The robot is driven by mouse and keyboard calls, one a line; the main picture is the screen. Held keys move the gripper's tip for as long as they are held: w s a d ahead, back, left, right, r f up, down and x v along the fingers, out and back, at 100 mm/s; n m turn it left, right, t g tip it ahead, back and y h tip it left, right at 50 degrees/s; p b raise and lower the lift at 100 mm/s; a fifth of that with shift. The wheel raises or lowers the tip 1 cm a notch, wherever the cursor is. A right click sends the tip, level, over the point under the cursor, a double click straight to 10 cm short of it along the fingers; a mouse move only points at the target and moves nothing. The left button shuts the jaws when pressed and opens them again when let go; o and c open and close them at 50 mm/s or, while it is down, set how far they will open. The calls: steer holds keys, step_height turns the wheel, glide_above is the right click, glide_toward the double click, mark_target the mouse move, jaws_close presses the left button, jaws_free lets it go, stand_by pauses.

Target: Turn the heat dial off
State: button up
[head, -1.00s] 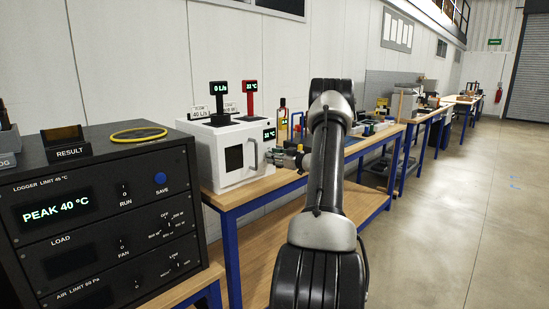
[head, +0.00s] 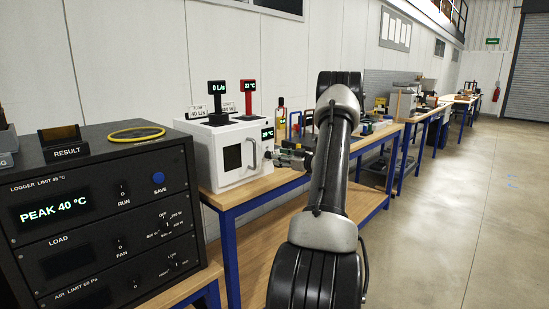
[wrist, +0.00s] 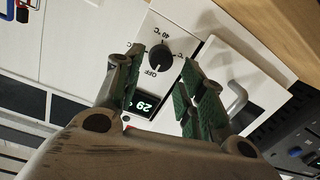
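The heat dial (wrist: 156,55) is a round black knob on the white box's front panel in the wrist view. The panel is marked OFF on one side of the knob and 40 °C on the opposite side. I cannot clearly tell which mark the knob points to. My gripper (wrist: 163,64) is open, its two green-padded fingers on either side of the dial with gaps. A small display (wrist: 145,103) beside the dial reads 29. In the head view, my gripper (head: 285,157) is at the right front of the white box (head: 213,172), and the dial cannot be made out.
The box's door handle (wrist: 236,98) sticks out near my gripper. A black logger rack (head: 96,220) with a yellow ring on top stands at the left. Red and black display posts stand on the box. More objects lie along the bench behind.

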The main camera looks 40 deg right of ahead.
steer(key=s, duration=0.7)
steer(key=shift+d+r, duration=0.25)
steer(key=shift+d, duration=0.15)
